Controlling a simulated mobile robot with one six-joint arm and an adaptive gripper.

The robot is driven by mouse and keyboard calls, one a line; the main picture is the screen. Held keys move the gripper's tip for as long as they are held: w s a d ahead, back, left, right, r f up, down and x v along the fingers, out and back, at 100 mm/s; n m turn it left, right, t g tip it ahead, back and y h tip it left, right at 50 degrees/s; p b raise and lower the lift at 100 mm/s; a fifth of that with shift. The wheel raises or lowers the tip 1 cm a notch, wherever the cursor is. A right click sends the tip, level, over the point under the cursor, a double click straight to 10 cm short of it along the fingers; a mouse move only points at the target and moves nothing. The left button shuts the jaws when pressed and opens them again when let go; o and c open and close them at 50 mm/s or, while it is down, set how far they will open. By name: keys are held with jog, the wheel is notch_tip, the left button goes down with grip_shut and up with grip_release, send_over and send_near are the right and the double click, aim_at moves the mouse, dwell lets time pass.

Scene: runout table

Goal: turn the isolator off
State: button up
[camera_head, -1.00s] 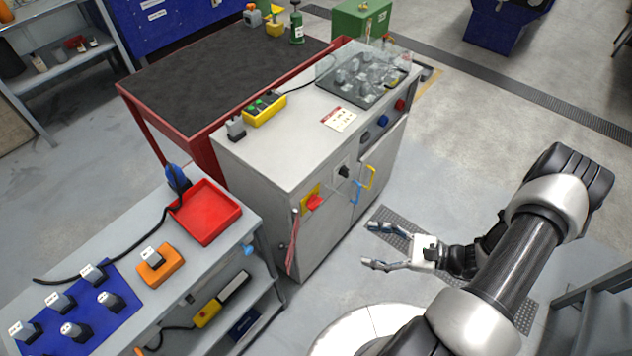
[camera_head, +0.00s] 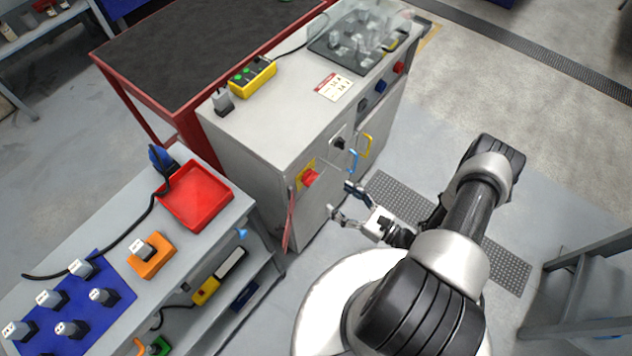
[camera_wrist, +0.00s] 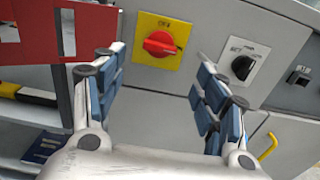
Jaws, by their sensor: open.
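The isolator is a red rotary handle (camera_wrist: 160,43) on a yellow plate (camera_wrist: 145,62) on the cabinet's front. In the wrist view its handle lies roughly level across the plate, with small lettering above it. It also shows in the head view as a red knob (camera_head: 311,179). My gripper (camera_head: 341,200) is open and empty in front of the cabinet, to the right of the isolator in the head view. In the wrist view the two blue-padded fingers (camera_wrist: 160,78) are spread on either side below the handle, apart from it.
A black selector switch (camera_wrist: 242,66) sits right of the isolator. Blue (camera_head: 352,160) and yellow (camera_head: 365,146) door handles are close by. A red panel (camera_wrist: 35,30) is at the left in the wrist view. A bench with a red tray (camera_head: 196,194) stands left of the cabinet.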

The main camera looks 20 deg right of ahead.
aim_at(310, 178)
jog(key=b+x, duration=0.1)
jog(key=x, duration=0.8)
jog(key=shift+w+a, duration=0.2)
jog(key=shift+w, duration=0.1)
jog(key=shift+c, duration=0.2)
jog(key=c, duration=1)
jog(key=shift+c, duration=0.2)
